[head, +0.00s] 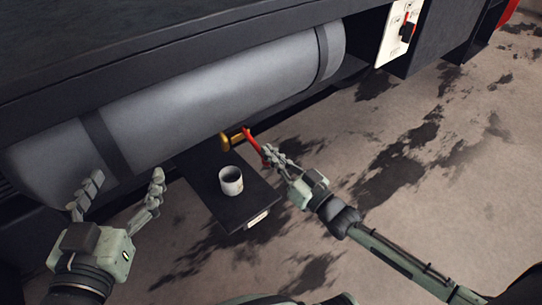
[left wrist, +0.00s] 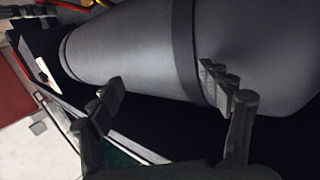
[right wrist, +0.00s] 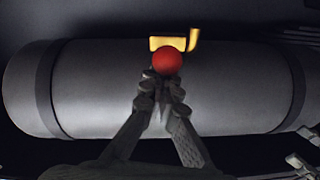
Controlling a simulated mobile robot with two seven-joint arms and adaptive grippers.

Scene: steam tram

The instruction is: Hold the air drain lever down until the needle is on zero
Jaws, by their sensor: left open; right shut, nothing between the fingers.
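The red lever (head: 253,143) sticks out from a brass valve (head: 230,139) under the grey air tank (head: 220,85). In the right wrist view its round red end (right wrist: 166,61) is just beyond my fingertips, with the brass part (right wrist: 175,42) behind. My right gripper (head: 270,155) is shut with nothing between its fingers, close beside the lever's end; I cannot tell whether it touches. My left gripper (head: 124,183) is open and empty in front of the tank's left end. No gauge or needle can be made out in these views.
A dark step (head: 250,207) below the valve holds a white mug (head: 230,180), left of my right gripper. A white panel (head: 397,32) with a black and red handle (head: 407,30) is at the upper right. The stained floor (head: 390,170) at right is clear.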

